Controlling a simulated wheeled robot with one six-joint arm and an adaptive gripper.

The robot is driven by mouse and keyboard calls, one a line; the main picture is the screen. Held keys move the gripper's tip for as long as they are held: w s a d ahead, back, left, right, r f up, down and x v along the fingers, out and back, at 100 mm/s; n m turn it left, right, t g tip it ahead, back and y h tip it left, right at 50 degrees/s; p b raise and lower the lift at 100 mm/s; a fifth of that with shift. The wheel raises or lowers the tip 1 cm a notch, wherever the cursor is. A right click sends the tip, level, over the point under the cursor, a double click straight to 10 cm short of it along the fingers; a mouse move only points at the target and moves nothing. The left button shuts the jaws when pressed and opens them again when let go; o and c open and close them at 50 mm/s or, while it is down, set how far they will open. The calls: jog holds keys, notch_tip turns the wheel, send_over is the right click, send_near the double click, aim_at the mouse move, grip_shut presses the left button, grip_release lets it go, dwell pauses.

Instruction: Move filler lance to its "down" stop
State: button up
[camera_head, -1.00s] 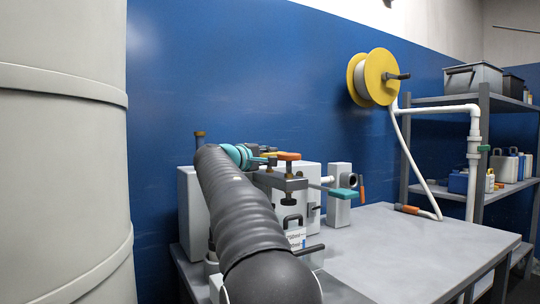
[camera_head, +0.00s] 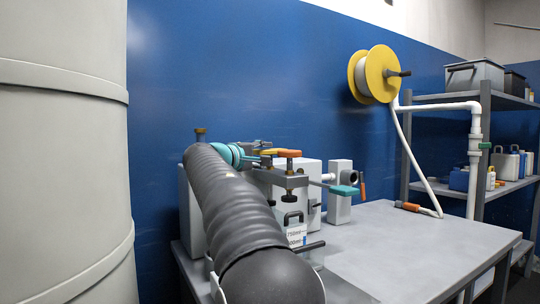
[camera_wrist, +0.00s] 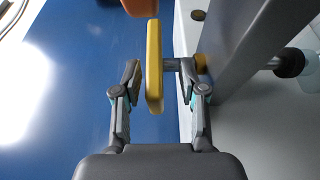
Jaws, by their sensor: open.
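A yellow bar-shaped handle (camera_wrist: 154,66) stands between the two fingers of my gripper (camera_wrist: 157,78) in the wrist view. The fingers are open, with a clear gap on the left of the bar. A short grey shaft joins it on the right. In the head view my gripper (camera_head: 260,150) is beside the filler fixture. An orange knob (camera_head: 288,153) tops a dark vertical part (camera_head: 291,181), possibly the filler lance, held in a grey bracket. A labelled container (camera_head: 296,236) is below it. My arm hides the fixture's left side.
The grey bench (camera_head: 400,240) is mostly clear on the right. A teal handle (camera_head: 344,190) sticks out at the fixture. A hose with an orange end (camera_head: 408,206) lies on the bench. A yellow reel (camera_head: 382,74) hangs on the blue wall; shelves (camera_head: 510,102) stand at right.

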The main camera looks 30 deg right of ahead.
jog(key=v, duration=0.9)
